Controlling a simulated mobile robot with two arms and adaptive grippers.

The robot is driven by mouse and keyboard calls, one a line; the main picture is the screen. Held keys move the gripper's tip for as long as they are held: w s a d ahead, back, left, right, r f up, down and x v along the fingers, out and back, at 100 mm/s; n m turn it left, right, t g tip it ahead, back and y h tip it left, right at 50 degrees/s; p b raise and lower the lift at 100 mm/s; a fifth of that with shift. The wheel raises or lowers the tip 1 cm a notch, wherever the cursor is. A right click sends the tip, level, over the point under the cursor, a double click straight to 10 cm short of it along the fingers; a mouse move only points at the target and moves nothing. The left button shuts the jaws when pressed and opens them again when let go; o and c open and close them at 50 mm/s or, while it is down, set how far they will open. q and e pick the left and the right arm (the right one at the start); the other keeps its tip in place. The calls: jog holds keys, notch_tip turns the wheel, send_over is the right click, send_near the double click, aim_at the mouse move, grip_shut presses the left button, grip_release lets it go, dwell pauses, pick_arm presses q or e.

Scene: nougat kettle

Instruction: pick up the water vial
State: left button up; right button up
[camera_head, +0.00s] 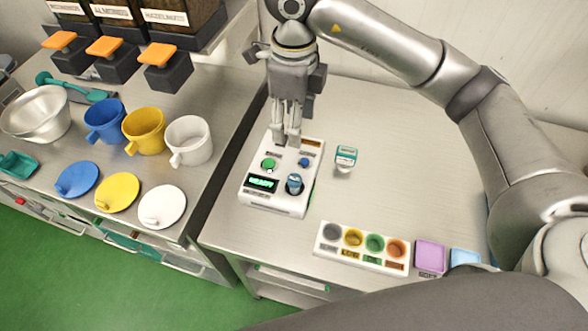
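A white device (262,199) with a lit "READY" display stands on the right steel table. A dark blue, round-topped piece (294,184) sits in its front right part. A small white item with a teal label (346,157) stands on the table just right of the device. I cannot read a water label on either, so I cannot tell which is the water vial. My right gripper (286,138) points down over the device's back edge, behind the blue piece. Its fingertips are close together with nothing visible between them. Whether they touch the device is unclear. My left gripper is out of view.
A white rack (323,248) with several coloured cups stands at the table's front, beside a purple tray (430,257) and a light blue one (465,257). Jugs, lids and a metal bowl (37,114) fill the left counter. The table behind the labelled item is clear.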

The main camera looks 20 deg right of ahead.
jog(key=w+f+b, duration=0.1)
jog(key=f, duration=0.1)
jog(key=b, duration=0.9)
send_over(295, 179)
jog(key=f, duration=0.8)
jog(key=shift+w+a, duration=0.1)
jog(key=shift+w, duration=0.2)
jog(key=shift+f, duration=0.2)
notch_tip(295, 179, down, 5)
jog(key=shift+r+p, duration=0.1)
jog(key=shift+p, duration=0.45)
jog(key=shift+s+f+p, duration=0.1)
jog(key=shift+f+p, duration=0.2)
jog(key=shift+f, duration=0.2)
notch_tip(295, 179, down, 3)
jog(key=shift+s+f+p, duration=0.15)
jog(key=shift+p, duration=0.7)
jog(key=shift+f, duration=0.65)
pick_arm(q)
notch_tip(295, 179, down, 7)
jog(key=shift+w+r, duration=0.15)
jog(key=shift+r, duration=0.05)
pick_arm(e)
jog(key=c, duration=1.1)
jog(key=shift+r, duration=0.1)
jog(key=shift+c, duration=0.2)
